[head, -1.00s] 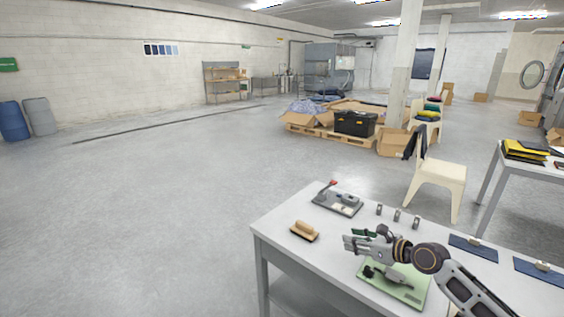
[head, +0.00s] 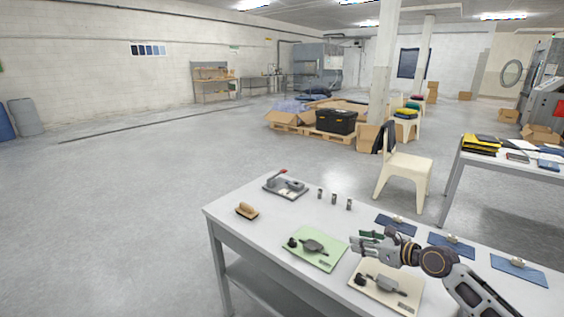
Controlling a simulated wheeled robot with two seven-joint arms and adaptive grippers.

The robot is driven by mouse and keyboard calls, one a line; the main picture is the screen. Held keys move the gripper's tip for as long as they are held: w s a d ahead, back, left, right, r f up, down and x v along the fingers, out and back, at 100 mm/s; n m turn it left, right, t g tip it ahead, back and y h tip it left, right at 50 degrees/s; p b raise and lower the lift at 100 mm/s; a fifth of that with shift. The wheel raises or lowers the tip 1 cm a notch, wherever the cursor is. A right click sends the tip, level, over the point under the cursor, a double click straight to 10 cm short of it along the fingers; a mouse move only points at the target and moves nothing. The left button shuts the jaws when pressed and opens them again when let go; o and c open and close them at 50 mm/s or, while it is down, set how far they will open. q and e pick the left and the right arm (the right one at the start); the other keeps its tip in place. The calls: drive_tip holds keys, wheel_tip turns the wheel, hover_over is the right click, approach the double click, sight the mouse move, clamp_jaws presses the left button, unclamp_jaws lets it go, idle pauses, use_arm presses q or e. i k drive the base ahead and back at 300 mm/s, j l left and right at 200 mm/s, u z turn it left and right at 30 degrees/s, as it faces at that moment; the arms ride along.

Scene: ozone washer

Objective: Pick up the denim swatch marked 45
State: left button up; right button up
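Three blue denim swatches lie in a row on the white work table: a left one (head: 390,226), a middle one (head: 437,247) and a right one (head: 503,275). Each has a small light object on it. Any number marks are too small to read, so I cannot tell which is 45. My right gripper (head: 352,245) is above the table, left of the middle swatch and apart from it in the picture. Its fingers point left and look open, with nothing between them. My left gripper is not in view.
On the work table (head: 232,222) are a wooden brush (head: 246,211), a grey device with a red-tipped lever (head: 286,187), several small metal pieces (head: 334,199), a green board (head: 316,262) and a cream board (head: 402,298). A chair (head: 405,172) stands behind. Open floor lies left.

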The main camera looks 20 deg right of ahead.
sight(516, 267)
drive_tip(key=k+l, duration=0.3)
drive_tip(key=l, duration=0.15)
drive_tip(key=k+l+z, duration=0.15)
drive_tip(key=l, duration=0.3)
drive_tip(key=k+l, duration=0.1)
drive_tip(key=l, duration=0.2)
drive_tip(key=k+l, duration=0.15)
drive_tip(key=l, duration=0.2)
drive_tip(key=k+l+z, duration=0.1)
drive_tip(key=l, duration=0.2)
drive_tip(key=k+l, duration=0.1)
drive_tip(key=l, duration=0.25)
